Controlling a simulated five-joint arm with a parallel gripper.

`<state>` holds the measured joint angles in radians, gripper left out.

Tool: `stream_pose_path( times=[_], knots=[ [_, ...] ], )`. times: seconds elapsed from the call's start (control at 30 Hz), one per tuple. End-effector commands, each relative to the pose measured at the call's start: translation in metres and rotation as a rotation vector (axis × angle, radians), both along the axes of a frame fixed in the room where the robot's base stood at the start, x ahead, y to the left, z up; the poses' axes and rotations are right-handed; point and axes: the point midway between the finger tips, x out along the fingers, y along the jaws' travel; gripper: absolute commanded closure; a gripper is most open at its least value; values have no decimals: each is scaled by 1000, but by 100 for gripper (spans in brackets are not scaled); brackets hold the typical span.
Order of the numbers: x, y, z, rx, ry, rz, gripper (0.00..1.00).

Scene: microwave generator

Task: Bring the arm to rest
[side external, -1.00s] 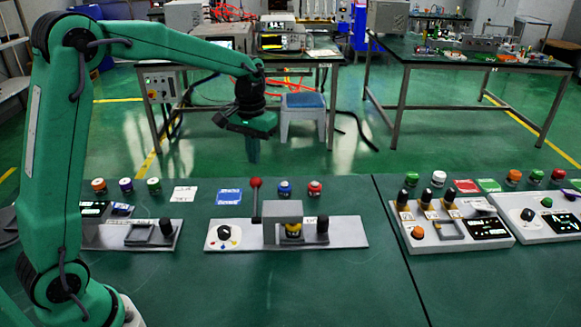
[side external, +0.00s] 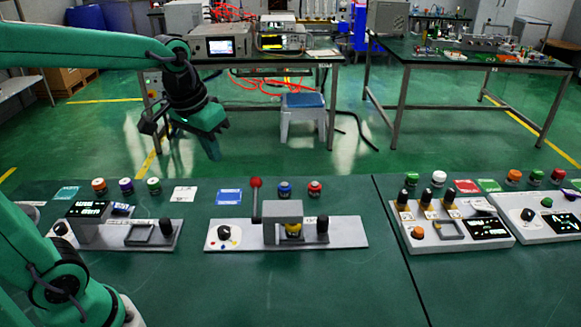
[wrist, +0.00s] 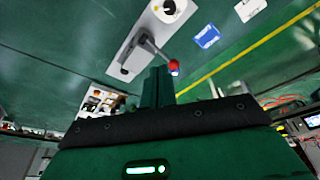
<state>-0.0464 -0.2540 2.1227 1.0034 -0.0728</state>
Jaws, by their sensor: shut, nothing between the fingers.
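My gripper (side external: 213,146) hangs in the air above the far edge of the green bench, fingers pointing down, at the left of centre in the side view. It is shut and empty. In the wrist view its closed fingers (wrist: 157,88) show in the middle. No object touches it.
The microwave panel (side external: 345,233) with a red-knobbed lever (side external: 256,184) stands on the bench below and to the right. Another grey panel (side external: 165,243) lies at left, and white panels (side external: 455,240) at right. A blue-topped stool (side external: 303,102) stands beyond the bench. The air around my gripper is clear.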

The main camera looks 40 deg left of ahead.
Motion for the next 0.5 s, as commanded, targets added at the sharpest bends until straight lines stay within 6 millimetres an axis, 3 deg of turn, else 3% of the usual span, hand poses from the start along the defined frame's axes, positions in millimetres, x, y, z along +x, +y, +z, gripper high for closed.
stream_pose_path(
  times=[0.5],
  knots=[
    [-84, -13, -2, 25, -172, -88, 100]
  ],
)
